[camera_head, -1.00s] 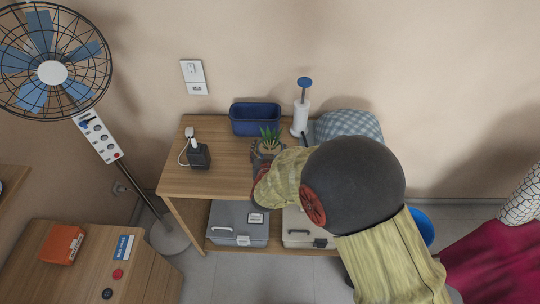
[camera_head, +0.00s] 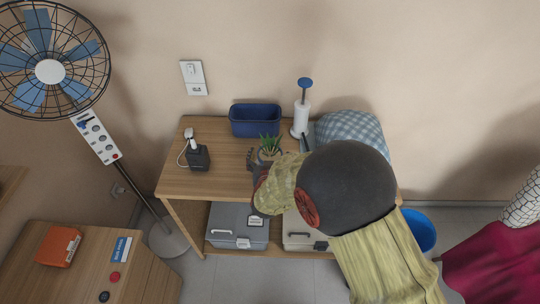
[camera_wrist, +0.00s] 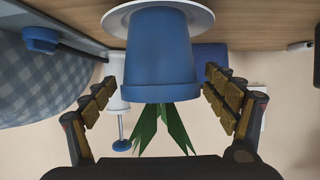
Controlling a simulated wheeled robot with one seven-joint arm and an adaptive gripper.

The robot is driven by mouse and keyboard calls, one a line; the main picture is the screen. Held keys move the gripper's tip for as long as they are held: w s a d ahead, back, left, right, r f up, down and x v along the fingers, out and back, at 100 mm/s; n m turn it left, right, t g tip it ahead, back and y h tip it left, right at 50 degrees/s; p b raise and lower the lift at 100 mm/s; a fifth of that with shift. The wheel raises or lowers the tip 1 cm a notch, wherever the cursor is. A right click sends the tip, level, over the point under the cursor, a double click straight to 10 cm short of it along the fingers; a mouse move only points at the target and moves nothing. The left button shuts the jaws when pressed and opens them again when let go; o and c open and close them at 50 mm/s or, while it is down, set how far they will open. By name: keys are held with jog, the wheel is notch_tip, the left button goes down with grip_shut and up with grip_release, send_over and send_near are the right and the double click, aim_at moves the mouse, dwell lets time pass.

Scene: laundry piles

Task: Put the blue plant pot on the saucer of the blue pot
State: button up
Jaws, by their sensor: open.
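The blue plant pot (camera_wrist: 160,50) fills the upper middle of the wrist view, which shows the scene upside down. Its narrow base is against a round white saucer (camera_wrist: 203,20) on the wooden table. Green spiky leaves (camera_wrist: 165,130) come out of its rim. My gripper (camera_wrist: 160,100) is open, with one finger on each side of the pot and a gap visible on both sides. In the head view the leaves (camera_head: 270,143) show just beyond my gripper (camera_head: 262,160). The pot and saucer are mostly hidden there by my gripper and arm.
The table's left front is clear.

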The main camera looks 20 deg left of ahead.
jog(key=shift+r, duration=0.25)
jog(key=p+v, duration=0.3)
jog(key=v, duration=0.9)
jog(key=shift+f+p, duration=0.15)
jog(key=shift+p, duration=0.2)
